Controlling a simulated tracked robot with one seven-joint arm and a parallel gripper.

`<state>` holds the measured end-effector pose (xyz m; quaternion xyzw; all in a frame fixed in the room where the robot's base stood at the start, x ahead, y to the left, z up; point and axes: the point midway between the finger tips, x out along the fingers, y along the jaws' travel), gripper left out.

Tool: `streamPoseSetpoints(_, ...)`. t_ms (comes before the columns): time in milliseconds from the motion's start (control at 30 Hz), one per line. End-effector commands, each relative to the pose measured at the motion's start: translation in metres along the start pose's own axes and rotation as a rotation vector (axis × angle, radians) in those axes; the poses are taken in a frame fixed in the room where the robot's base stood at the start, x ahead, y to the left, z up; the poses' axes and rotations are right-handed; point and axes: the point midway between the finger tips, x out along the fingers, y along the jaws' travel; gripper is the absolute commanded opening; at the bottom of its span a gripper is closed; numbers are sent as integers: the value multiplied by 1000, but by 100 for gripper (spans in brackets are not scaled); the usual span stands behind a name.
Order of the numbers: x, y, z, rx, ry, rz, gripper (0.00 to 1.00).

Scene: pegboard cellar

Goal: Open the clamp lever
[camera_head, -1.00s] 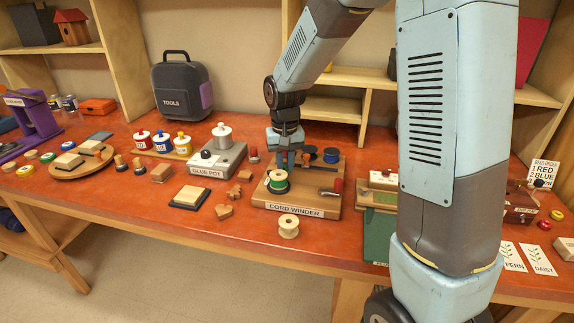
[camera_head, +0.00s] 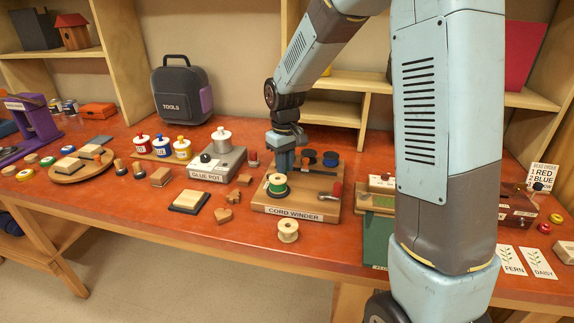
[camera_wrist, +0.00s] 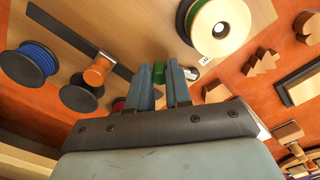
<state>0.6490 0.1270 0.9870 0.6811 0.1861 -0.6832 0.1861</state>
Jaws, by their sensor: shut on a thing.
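My gripper (camera_wrist: 164,84) is over the back left part of the cord winder (camera_head: 265,200), a wooden board with a name label. In the wrist view its fingers are close together on a small green piece (camera_wrist: 159,70), which seems to be the handle of the clamp lever; the fingers hide most of it. The gripper also shows in the head view (camera_head: 283,170), just behind the green spool (camera_head: 277,182). That spool is large and close by in the wrist view (camera_wrist: 218,28).
Dark spools, one with blue cord (camera_wrist: 35,60), stand on the board beside the bar. A red-handled crank (camera_head: 335,190) is at its right. The glue pot (camera_head: 220,160) stands close on the left, and an empty spool (camera_head: 288,231) in front. Small wooden blocks lie front left.

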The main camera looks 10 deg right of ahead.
Motion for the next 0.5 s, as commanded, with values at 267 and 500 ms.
streamPoseSetpoints(267, -1, -3, -3, -5, 8, -1, 0)
streamPoseSetpoints(500, -1, -2, -3, -3, 7, -1, 36)
